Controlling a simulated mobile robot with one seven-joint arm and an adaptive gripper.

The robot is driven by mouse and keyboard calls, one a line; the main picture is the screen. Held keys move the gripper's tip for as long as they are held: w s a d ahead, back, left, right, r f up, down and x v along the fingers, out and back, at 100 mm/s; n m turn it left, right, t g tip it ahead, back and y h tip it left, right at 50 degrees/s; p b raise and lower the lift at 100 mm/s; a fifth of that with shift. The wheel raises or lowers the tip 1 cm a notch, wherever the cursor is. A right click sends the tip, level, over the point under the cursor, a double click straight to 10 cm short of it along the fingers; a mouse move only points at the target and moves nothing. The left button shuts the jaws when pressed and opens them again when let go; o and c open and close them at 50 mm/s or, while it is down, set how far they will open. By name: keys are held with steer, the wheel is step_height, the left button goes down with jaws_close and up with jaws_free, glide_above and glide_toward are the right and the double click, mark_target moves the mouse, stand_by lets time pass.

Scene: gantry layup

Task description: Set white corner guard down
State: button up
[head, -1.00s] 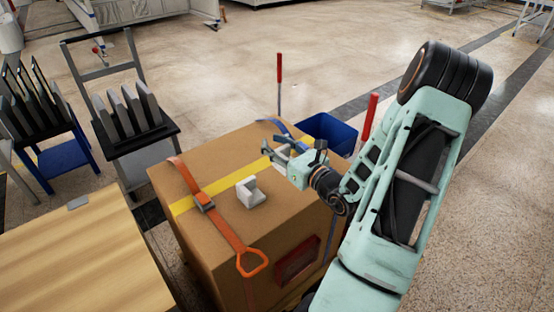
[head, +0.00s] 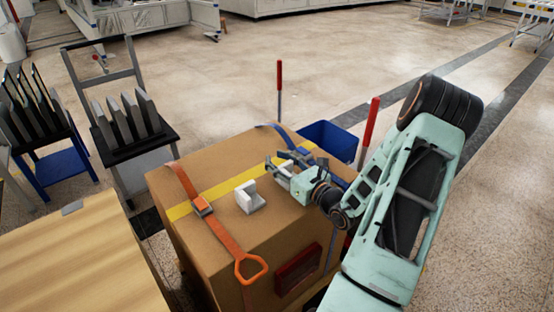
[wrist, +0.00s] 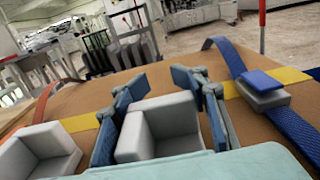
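A white corner guard (wrist: 160,128) is between the two blue fingers of my gripper (wrist: 165,112) in the wrist view, with a finger against each side. In the head view my gripper (head: 284,166) is low over the right part of the cardboard box (head: 225,235), near the yellow band. The held guard is mostly hidden there by the fingers. I cannot tell whether its underside touches the box top. A second white corner guard (head: 250,198) stands on the box to the left of my gripper; it also shows in the wrist view (wrist: 40,152).
An orange strap (head: 222,228) with a buckle crosses the box's left side. A blue strap (wrist: 240,75) with a buckle lies beyond my gripper. A blue bin (head: 330,140) and red-handled posts (head: 370,120) stand behind the box. A wooden table (head: 80,260) is at the left.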

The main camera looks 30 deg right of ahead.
mark_target(290, 175)
steer(key=o, duration=0.5)
steer(key=shift+r, duration=0.25)
steer(key=s+p, duration=0.1)
steer(key=s, duration=0.3)
steer(key=s+d+p, duration=0.1)
steer(key=s, duration=0.3)
steer(key=s+p, duration=0.1)
steer(key=s, duration=0.3)
steer(key=shift+d, duration=0.35)
